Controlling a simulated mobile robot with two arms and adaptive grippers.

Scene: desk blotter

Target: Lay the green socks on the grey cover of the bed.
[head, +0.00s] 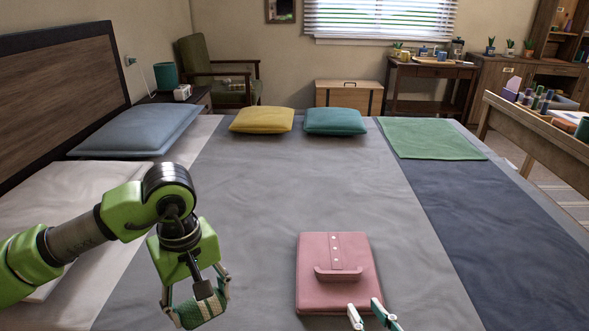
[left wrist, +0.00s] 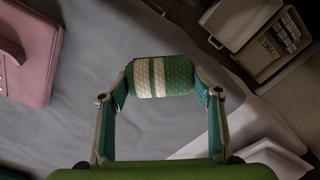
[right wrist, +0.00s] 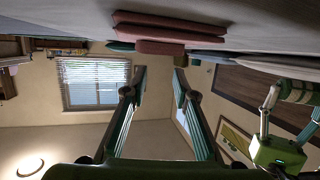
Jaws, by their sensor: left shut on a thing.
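The green socks (left wrist: 178,76), a rolled bundle with cream stripes, are between the fingers of my left gripper (left wrist: 160,84) in the left wrist view. In the head view my left gripper (head: 196,298) points down over the near left part of the grey cover (head: 265,205), with the socks (head: 198,313) at its tips. The right wrist view shows a gap between the socks (right wrist: 298,92) and the bed. My right gripper (right wrist: 160,84) is open and empty; its tips also show at the bottom edge of the head view (head: 372,314).
A folded pink garment (head: 312,263) lies on the grey cover near my right gripper. Yellow (head: 262,120) and teal (head: 335,121) cushions lie at the far side. A green cloth (head: 432,138) lies on the right. The middle of the cover is clear.

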